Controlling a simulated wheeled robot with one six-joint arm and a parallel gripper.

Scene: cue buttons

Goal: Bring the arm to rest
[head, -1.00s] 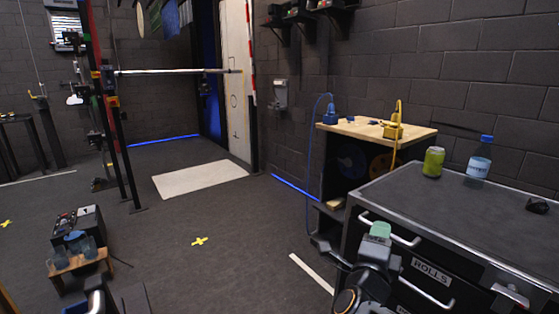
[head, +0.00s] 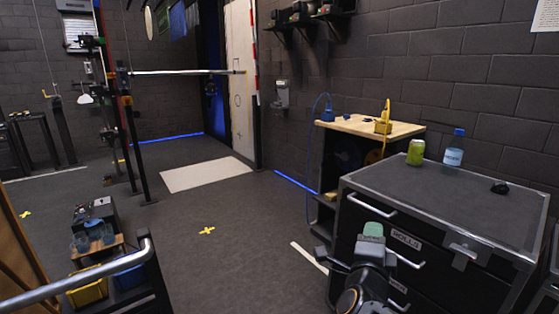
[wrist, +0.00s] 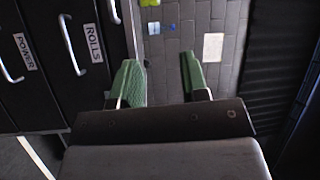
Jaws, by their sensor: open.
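My arm's end shows at the lower middle right of the head view, with my gripper's green fingertip (head: 373,231) in front of the dark drawer cabinet (head: 440,195). In the wrist view my gripper (wrist: 161,80) shows two green fingers standing apart, with nothing between them. The cabinet's drawer fronts, with "ROLLS" and "POWER" labels, lie to the left of the fingers there. In the head view the gripper overlaps the drawer fronts and handles; I cannot tell how close it is to them.
A green can (head: 415,152), a bottle (head: 453,148) and a small black item (head: 500,187) stand on the cabinet. A wooden-topped bench (head: 370,126) stands behind it. A metal rail (head: 80,285) crosses the lower left. The floor around the yellow cross (head: 206,231) is clear.

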